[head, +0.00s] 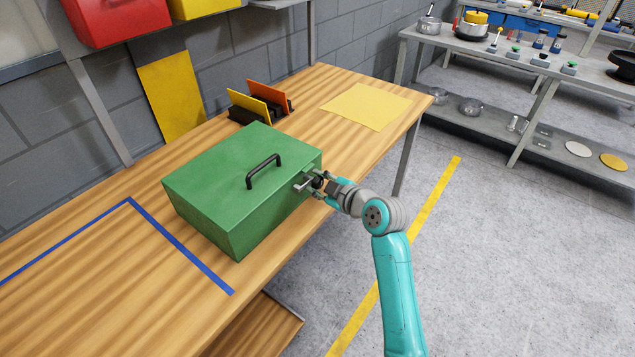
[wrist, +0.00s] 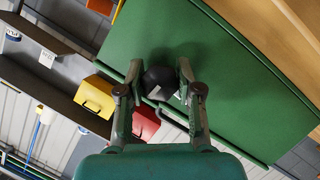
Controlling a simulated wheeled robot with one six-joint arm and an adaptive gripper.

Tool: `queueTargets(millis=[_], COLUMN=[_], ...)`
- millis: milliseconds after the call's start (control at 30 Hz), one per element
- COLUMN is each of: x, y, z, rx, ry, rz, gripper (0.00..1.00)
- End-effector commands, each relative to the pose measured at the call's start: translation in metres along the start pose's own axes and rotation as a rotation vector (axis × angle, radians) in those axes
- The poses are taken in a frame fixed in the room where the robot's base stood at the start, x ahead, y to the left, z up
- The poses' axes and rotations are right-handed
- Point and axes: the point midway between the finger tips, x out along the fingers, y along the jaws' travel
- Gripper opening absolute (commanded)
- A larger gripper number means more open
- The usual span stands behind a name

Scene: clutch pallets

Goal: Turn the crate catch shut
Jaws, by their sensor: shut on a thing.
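The green crate (head: 215,185) stands closed on the wooden table, with a black handle (head: 264,170) on its lid. Its catch (head: 303,184), a grey lever with a dark knob, is on the side facing my arm. My gripper (head: 318,184) is at this catch, close to the crate's side. In the wrist view the crate's green face (wrist: 215,60) fills the upper right. The fingers of my gripper (wrist: 163,85) are on both sides of a dark round knob (wrist: 160,82) and shut on it. The fingers partly hide the catch.
Blue tape (head: 180,240) marks the table left of the crate. A yellow sheet (head: 367,106) and a rack with yellow and orange panels (head: 260,100) lie behind it. A grey shelf (head: 530,65) with pans stands at the back right. The floor right of the table is clear.

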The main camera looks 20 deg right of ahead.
Motion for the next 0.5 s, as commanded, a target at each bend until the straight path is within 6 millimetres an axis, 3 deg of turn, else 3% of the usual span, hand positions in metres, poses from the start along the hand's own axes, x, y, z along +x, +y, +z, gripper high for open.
queueTargets(millis=[500], x=[0.0001], y=[0.0019], z=[-0.0002], rx=[0.362], ry=[0.001], rz=[-0.149], gripper=[0.00])
